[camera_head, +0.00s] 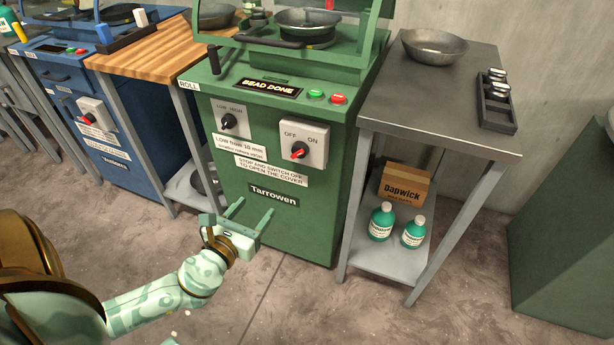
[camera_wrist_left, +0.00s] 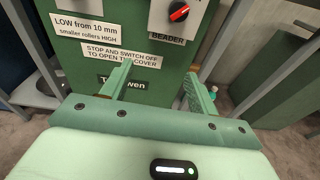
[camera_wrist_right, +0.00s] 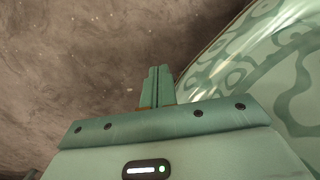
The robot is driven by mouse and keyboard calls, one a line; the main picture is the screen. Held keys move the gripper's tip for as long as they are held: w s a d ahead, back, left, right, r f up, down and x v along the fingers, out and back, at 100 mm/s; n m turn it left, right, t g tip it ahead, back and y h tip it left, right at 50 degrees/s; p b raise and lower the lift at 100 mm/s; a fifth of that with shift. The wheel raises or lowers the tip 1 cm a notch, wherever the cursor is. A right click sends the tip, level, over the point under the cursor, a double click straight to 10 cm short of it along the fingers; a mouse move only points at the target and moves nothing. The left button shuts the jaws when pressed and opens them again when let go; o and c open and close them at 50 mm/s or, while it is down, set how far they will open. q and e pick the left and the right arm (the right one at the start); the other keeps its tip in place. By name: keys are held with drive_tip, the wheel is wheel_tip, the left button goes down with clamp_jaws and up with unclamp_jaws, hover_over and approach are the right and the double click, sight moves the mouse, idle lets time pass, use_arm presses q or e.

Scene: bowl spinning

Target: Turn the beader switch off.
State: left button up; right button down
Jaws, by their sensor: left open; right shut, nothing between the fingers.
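The beader switch (camera_head: 299,150) is a knob with a red pointer on a pale plate marked OFF at left and ON at right. It sits on the front of the green machine (camera_head: 290,222). The pointer appears to slant up to the right, towards ON. It also shows at the top of the left wrist view (camera_wrist_left: 179,12), above the BEADER label. My left gripper (camera_head: 254,208) is open and empty, below and left of the switch, apart from it. My right gripper (camera_wrist_right: 157,72) is shut and empty over the floor, outside the head view.
A low/high knob (camera_head: 229,121) is left of the switch. Green (camera_head: 316,94) and red (camera_head: 338,99) buttons and a BEAD DONE display (camera_head: 269,88) are above. A metal table (camera_head: 440,118) stands right, a wooden-topped bench (camera_head: 150,52) left. Floor in front is clear.

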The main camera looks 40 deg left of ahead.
use_arm(q)
wheel_tip(320, 180, up, 4)
drive_tip(key=w+d+f+m+t, duration=0.1)
drive_tip(key=w+m+t, duration=0.1)
drive_tip(key=w+m, duration=0.1)
drive_tip(key=b, duration=0.3)
approach(296, 156)
drive_tip(key=shift+h, duration=0.3)
drive_tip(key=w, duration=0.2)
drive_tip(key=w+a, duration=0.1)
drive_tip(key=w, duration=0.1)
drive_tip(key=shift+w+a, duration=0.1)
drive_tip(key=shift+w, duration=0.05)
drive_tip(key=w, duration=0.1)
drive_tip(key=w+b, duration=0.1)
drive_tip(key=w, duration=0.2)
drive_tip(key=shift+w+a+b, duration=0.3)
drive_tip(key=shift+w+a, duration=0.05)
drive_tip(key=shift+w+r, duration=0.15)
drive_tip(key=shift+w, duration=0.05)
use_arm(e)
drive_tip(key=w+f+n, duration=0.1)
drive_tip(key=w+f, duration=0.1)
drive_tip(key=w, duration=0.3)
drive_tip(key=shift+w+d+f+h, duration=0.15)
drive_tip(key=shift+w+d+h, duration=0.15)
drive_tip(key=shift+d+h, duration=0.1)
use_arm(q)
drive_tip(key=c, duration=1)
